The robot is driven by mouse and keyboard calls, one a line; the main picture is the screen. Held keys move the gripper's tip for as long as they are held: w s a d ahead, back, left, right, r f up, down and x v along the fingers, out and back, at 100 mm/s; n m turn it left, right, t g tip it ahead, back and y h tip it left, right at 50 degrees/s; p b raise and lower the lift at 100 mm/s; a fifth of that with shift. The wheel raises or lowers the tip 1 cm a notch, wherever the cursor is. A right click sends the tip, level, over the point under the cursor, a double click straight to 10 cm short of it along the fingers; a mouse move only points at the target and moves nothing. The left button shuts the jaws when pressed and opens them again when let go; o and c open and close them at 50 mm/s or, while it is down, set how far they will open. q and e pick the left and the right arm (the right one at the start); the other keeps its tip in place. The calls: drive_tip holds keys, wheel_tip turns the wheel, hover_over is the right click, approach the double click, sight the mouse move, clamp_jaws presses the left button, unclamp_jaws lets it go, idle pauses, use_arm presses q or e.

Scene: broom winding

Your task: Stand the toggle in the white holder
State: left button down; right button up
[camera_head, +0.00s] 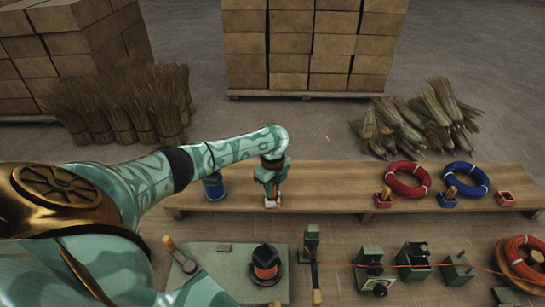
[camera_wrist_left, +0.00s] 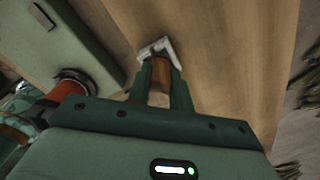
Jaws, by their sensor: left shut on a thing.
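My left gripper (camera_head: 271,187) is over the plank bench, shut on the brown toggle. In the left wrist view the toggle (camera_wrist_left: 160,72) is between the two green fingers (camera_wrist_left: 162,90). The white holder (camera_head: 272,202) sits on the bench directly below the gripper. It also shows in the left wrist view (camera_wrist_left: 172,44), as a white rim around the toggle's far end. The toggle points down at the holder, but I cannot tell how deep its end is. My right gripper is not in view.
The wooden bench (camera_head: 330,187) also bears a blue spool (camera_head: 213,187), red (camera_head: 408,179) and blue (camera_head: 466,179) cord rings, and small red and blue holders. Green machine blocks (camera_head: 370,262) stand in front. A red cord (camera_head: 340,264) runs past them. Bare bench lies right of the gripper.

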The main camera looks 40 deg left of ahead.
use_arm(q)
drive_tip(key=shift+f+b, duration=0.4)
drive_tip(key=shift+f, duration=0.2)
drive_tip(key=c, duration=1.6)
unclamp_jaws()
drive_tip(key=shift+o, duration=0.3)
drive_tip(key=shift+r, duration=0.1)
wheel_tip(320, 180, up, 11)
drive_tip(key=p, duration=1.1)
drive_tip(key=shift+p, duration=0.35)
